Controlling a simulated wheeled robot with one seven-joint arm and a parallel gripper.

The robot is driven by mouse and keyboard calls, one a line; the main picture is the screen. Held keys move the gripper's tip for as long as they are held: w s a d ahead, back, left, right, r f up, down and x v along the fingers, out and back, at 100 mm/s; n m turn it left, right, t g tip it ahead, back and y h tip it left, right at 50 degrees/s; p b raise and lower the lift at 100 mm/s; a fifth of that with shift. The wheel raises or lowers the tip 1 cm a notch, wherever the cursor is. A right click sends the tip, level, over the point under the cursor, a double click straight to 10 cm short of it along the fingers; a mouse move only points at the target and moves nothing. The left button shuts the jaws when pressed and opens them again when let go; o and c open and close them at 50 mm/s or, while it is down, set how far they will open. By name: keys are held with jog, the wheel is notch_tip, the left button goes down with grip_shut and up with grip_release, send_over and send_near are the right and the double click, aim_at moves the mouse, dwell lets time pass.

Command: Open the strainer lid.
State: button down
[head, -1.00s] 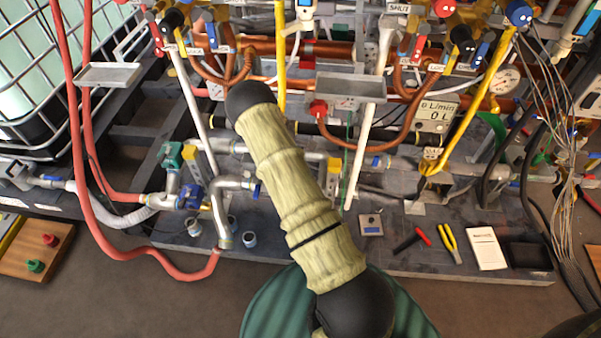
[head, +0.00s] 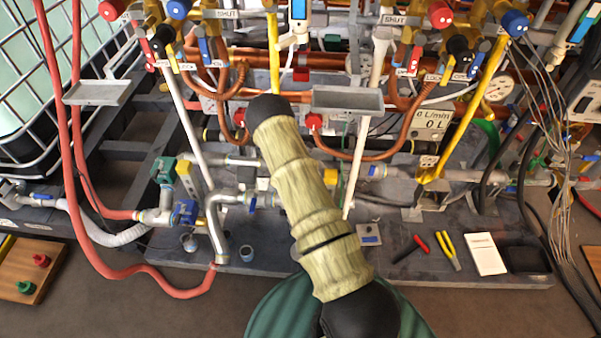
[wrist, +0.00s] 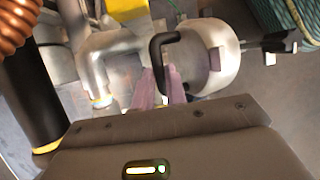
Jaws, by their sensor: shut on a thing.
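In the wrist view, a shiny silver rounded strainer body (wrist: 212,62) stands right of centre. A black bent handle (wrist: 156,60) curves from it down toward my gripper. My gripper (wrist: 162,88) has pinkish fingers on either side of the handle's lower end and is shut on it. The exact contact between the fingers and handle is partly hidden. In the head view my arm covers the middle of the scene, and my gripper and the strainer cannot be made out there.
A silver bent pipe (wrist: 95,60) runs close left of the fingers in the wrist view. In the head view, copper pipes and valves crowd the back, and a red hose (head: 130,270) loops at left. Pliers (head: 449,250) and a white booklet (head: 485,254) lie at the right front.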

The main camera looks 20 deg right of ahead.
jog(key=shift+w, duration=0.1)
jog(key=c, duration=1.4)
grip_release()
jog(key=shift+c, duration=0.2)
jog(key=shift+r, duration=0.1)
